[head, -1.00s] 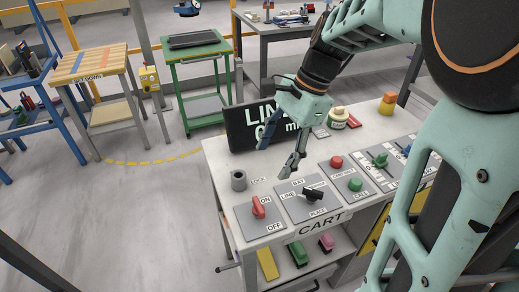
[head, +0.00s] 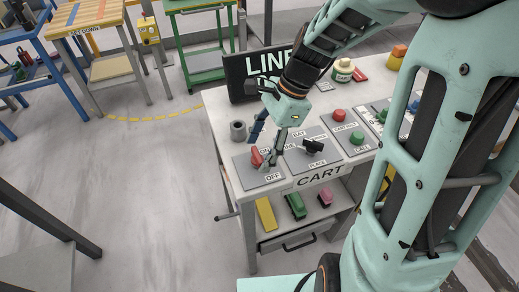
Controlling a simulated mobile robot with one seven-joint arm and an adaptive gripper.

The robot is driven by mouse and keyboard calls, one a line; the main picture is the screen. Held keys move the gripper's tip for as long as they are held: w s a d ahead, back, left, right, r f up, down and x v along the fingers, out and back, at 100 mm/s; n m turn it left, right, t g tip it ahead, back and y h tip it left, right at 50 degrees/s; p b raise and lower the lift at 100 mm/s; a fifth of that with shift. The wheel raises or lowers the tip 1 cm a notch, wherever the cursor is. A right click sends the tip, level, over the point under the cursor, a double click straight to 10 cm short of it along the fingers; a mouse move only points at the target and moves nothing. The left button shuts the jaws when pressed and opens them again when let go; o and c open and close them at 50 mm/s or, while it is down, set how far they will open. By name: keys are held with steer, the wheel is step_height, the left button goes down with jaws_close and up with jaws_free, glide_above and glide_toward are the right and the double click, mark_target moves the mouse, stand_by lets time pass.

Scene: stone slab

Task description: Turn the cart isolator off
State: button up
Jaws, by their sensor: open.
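The cart isolator is a red rotary handle (head: 256,157) on a grey plate (head: 247,174) at the front left corner of the cart's white top. The OFF label (head: 272,177) shows at its lower right; the ON label is partly hidden by my gripper. My gripper (head: 261,149) is open, its fingers pointing down at the red handle. One finger is behind it and the other at its right side. I cannot tell whether they touch it. The CART label (head: 320,175) is on the front edge.
A black selector knob (head: 313,146) is on the plate just right of my gripper. Red (head: 339,115) and green (head: 358,138) buttons stand further right. A grey cylinder (head: 238,131) stands behind the isolator. A black LINE sign (head: 241,76) stands at the back.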

steer(key=shift+a+f, duration=0.1)
steer(key=shift+f, duration=0.15)
steer(key=c, duration=1.2)
steer(key=shift+o, duration=0.2)
